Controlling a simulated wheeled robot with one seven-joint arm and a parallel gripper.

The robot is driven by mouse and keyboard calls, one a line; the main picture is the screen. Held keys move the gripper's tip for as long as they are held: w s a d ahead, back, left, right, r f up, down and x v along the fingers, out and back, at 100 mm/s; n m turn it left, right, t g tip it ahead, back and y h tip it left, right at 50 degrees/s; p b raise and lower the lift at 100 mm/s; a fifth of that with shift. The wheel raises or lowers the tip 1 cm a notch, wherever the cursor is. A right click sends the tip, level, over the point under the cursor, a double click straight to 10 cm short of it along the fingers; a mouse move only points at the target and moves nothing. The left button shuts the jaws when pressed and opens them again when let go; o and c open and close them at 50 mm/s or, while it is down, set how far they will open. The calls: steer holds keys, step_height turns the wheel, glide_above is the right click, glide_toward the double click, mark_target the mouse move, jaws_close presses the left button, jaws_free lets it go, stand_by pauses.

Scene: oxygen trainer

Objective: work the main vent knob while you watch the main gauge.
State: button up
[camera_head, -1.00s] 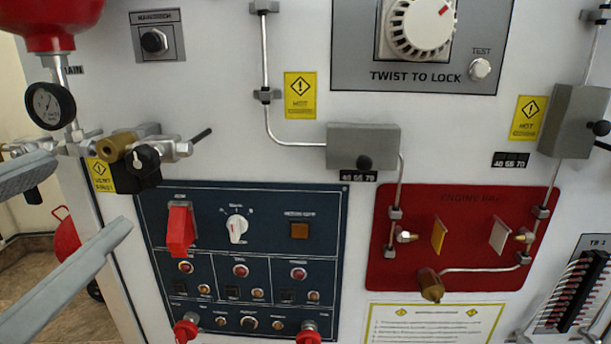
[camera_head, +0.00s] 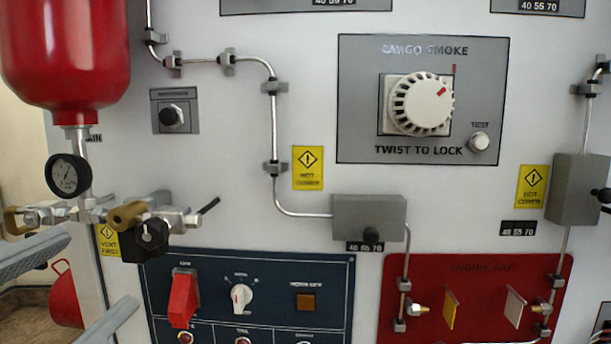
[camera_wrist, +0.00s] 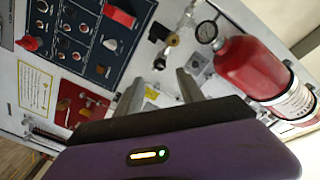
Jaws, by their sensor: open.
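The main gauge (camera_head: 68,175) is a round black-rimmed dial under the red bottle at the left. Its needle is too small to read surely. The main vent knob (camera_head: 147,240) is black with a pale mark, below a brass fitting (camera_head: 128,215), beside a yellow VENT FIRST label (camera_head: 108,240). My gripper (camera_head: 100,270) is open and empty at the lower left, below and apart from the gauge and knob. In the wrist view, my gripper (camera_wrist: 160,76) points at the panel, with the knob (camera_wrist: 158,32) beyond the fingertips and the gauge (camera_wrist: 207,32) to its right.
A red bottle (camera_head: 65,60) hangs above the gauge. A black-tipped lever (camera_head: 210,206) sticks out right of the brass fitting. A blue switch panel (camera_head: 325,285) with a red guarded switch (camera_head: 182,300) lies below right. A grey cargo smoke panel (camera_head: 360,90) is higher right.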

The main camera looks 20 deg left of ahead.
mark_target(148, 241)
steer(key=w+n+p, duration=0.2)
steer(key=n+p, duration=0.2)
steer(key=w+a+n+p, duration=0.1)
steer(key=w+n+p, duration=0.2)
steer(key=n+p, duration=0.1)
steer(key=w+a+n+p, duration=0.1)
steer(key=w+n+p, duration=0.2)
steer(key=n+p, duration=0.1)
steer(key=shift+f+p, duration=0.25)
steer(key=shift+p, duration=0.3)
